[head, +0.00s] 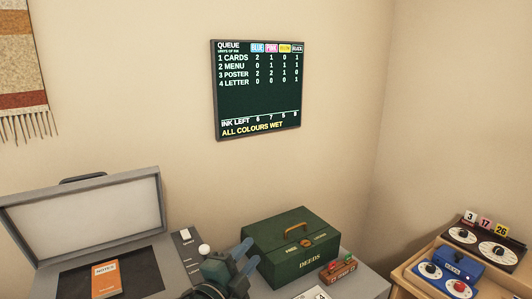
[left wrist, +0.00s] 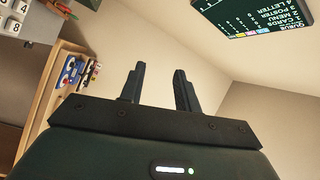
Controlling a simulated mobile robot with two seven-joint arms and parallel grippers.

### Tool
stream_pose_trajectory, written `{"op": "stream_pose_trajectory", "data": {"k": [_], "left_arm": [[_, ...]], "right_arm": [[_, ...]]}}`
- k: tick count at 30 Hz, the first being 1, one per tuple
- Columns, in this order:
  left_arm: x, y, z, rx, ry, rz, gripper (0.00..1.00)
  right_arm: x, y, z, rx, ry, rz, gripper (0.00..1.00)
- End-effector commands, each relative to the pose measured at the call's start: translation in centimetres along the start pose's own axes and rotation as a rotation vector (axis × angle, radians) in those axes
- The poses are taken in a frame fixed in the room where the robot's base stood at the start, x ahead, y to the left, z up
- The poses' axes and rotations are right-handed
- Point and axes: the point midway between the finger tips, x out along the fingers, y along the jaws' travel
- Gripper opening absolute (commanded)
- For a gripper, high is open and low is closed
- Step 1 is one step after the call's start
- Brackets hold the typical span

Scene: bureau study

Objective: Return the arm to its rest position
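My left gripper (head: 244,257) is low in the middle of the head view, in front of the left side of the green deeds box. Its two blue-grey fingers stand apart with nothing between them. In the left wrist view the same gripper (left wrist: 160,88) shows both dark fingers upright and apart, with bare wall behind them. My right gripper is in neither view.
A green deeds box (head: 300,262) and a toy truck (head: 338,268) stand on the desk. A grey scanner (head: 150,252) with raised lid holds an orange notes book (head: 106,279). A wooden side desk (head: 408,277) carries dial devices. A queue board (head: 258,95) hangs on the wall.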

Motion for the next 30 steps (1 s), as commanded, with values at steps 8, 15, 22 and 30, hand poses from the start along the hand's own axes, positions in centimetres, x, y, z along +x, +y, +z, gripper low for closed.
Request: {"op": "stream_pose_trajectory", "data": {"k": [8, 15, 22, 30], "left_arm": [[-14.6, 8.6, 6.2, -0.710, -0.635, 0.247, 0.33], [-25.4, 12.5, 6.7, -1.002, -0.993, 0.394, 0.33], [-32.6, 14.0, 5.6, -1.148, -1.219, 0.485, 0.33], [-35.3, 15.8, 5.3, -1.220, -1.289, 0.507, 0.33]], "right_arm": [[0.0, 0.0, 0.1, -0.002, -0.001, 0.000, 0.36], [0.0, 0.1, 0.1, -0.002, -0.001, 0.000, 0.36], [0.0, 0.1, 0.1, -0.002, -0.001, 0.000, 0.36], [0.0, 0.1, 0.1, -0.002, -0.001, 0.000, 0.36]]}}
